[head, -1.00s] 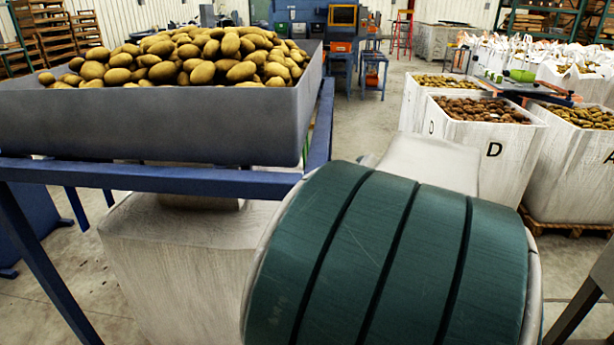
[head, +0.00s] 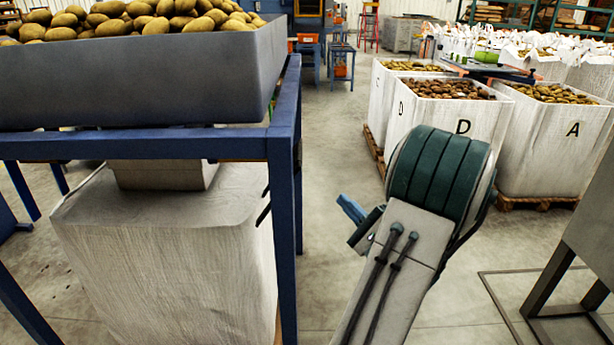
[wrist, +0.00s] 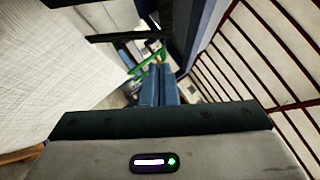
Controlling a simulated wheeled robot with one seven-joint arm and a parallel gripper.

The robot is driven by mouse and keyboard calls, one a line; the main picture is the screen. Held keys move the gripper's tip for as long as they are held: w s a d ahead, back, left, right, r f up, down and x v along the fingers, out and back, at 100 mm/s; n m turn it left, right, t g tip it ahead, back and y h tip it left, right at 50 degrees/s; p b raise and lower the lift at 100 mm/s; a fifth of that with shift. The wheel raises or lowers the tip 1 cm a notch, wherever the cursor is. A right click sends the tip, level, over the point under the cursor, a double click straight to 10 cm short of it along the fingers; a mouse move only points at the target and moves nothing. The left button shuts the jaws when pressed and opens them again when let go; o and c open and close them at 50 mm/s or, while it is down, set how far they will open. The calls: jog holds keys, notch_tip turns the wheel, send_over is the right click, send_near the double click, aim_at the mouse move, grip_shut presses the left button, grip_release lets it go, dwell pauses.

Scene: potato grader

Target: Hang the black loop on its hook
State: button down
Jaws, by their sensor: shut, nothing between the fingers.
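My gripper (head: 350,208) has blue fingers and is to the right of the blue frame post, apart from it. In the wrist view its two blue fingers (wrist: 158,72) lie side by side, shut and empty. I cannot pick out the black loop or its hook with certainty. Small dark pieces (head: 264,206) show at the left side of the blue post, partly hidden by it; I cannot tell whether they are the loop or a hook.
The blue frame (head: 284,190) carries a grey hopper (head: 130,90) of potatoes. A large white sack (head: 165,250) stands below it. White potato boxes (head: 440,120) stand at the back right. A grey machine (head: 592,210) on dark legs is at the right. Floor between is open.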

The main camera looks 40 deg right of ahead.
send_near(294, 158)
jog(key=w+d, duration=0.4)
jog(key=w, duration=0.1)
jog(key=shift+w+a+r+m+t+h, duration=0.3)
jog(key=shift+w+a+r+m+h, duration=0.1)
jog(key=shift+w+a+r, duration=0.25)
jog(key=shift+w+a+r+n+g+y+p, duration=0.3)
jog(key=shift+w+a+r+n+g+y, duration=0.3)
jog(key=shift+w+a+r+n+g, duration=0.7)
jog(key=shift+w+r+n, duration=0.1)
jog(key=shift+n, duration=0.2)
